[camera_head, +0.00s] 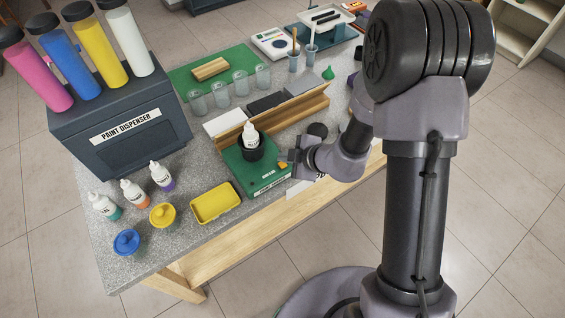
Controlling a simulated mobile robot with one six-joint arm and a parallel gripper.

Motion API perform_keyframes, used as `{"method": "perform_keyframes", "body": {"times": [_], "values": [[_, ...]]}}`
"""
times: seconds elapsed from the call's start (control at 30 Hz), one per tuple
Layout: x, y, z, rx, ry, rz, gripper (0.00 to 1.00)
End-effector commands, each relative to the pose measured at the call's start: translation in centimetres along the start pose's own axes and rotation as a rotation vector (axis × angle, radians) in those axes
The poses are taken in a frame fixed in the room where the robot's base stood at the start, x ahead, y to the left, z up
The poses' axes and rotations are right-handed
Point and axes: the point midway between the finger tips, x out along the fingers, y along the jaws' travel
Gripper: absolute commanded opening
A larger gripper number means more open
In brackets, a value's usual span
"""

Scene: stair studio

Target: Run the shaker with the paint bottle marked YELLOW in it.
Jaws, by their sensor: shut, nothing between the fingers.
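The green shaker (265,181) stands near the front edge of the grey table. A white bottle (250,136) stands upright in its round black holder (251,150). The bottle's label is too small to read, and its lower part is hidden in the holder. A small orange-yellow part (283,165) shows on the shaker's right side. My gripper (291,161) is shut and empty, at the shaker's right side, close to that orange part. I cannot tell whether it touches it. Three more white bottles, with teal (104,206), orange (134,194) and purple (162,176) at their bases, stand at the left.
A dark paint dispenser (120,130) with several coloured tubes stands at the back left. A yellow tray (216,203), a yellow pot (163,215) and a blue pot (127,242) lie at the front left. A wooden rack (300,106) and several glass jars stand behind the shaker.

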Motion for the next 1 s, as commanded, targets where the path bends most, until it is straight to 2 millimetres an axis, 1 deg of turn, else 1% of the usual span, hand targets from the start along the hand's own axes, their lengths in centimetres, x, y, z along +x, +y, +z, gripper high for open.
{"method": "perform_keyframes", "body": {"times": [0.53,0.8,1.0], "values": [[0.01,0.0,0.01,0.0,0.0,0.0,0.0],[0.57,-0.39,0.4,0.0,0.0,0.001,0.0],[0.59,-0.41,0.43,0.0,0.0,0.001,0.0]]}}
